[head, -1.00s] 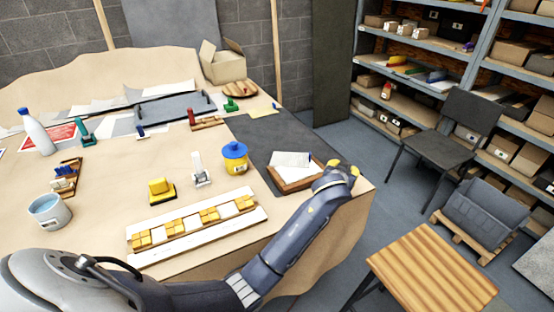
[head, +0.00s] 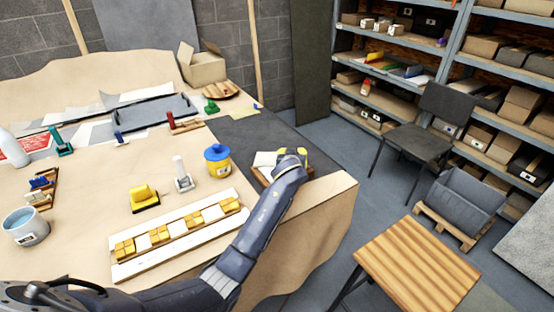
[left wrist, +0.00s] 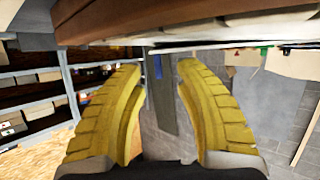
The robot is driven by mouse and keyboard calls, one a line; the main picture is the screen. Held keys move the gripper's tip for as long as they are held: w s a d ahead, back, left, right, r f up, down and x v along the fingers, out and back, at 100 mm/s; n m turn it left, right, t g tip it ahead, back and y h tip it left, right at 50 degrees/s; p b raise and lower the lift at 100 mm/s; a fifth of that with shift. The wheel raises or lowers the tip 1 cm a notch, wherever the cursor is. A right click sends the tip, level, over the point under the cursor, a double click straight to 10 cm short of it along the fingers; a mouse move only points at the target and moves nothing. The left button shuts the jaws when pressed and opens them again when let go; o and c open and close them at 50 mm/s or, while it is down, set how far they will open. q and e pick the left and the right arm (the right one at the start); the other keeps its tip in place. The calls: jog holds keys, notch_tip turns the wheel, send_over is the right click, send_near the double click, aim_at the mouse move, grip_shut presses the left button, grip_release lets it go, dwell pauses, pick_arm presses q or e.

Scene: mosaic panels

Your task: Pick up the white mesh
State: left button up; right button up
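The white mesh (head: 264,159) appears as a pale sheet on a brown wooden tray (head: 258,177) at the table's right side. My left gripper (head: 293,152) is at the tray's right part and hides much of the tray and some of the sheet. In the left wrist view its yellow fingers (left wrist: 158,68) stand apart, open, with a clear gap. A brown wooden edge (left wrist: 185,22) lies close above the fingers, with a thin pale edge under it near the tips. I cannot tell whether the fingers touch the mesh. My right gripper is not in view.
A yellow pot with a blue lid (head: 217,163) stands left of the tray. A mosaic strip (head: 180,232) lies in front of it. A dark mat (head: 250,135) is behind the tray. The table's right edge drops off close by; a wooden stool (head: 420,262) stands beyond.

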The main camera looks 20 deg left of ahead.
pick_arm(q)
jog(key=shift+x, duration=0.95)
jog(key=shift+c, duration=0.3)
grip_shut()
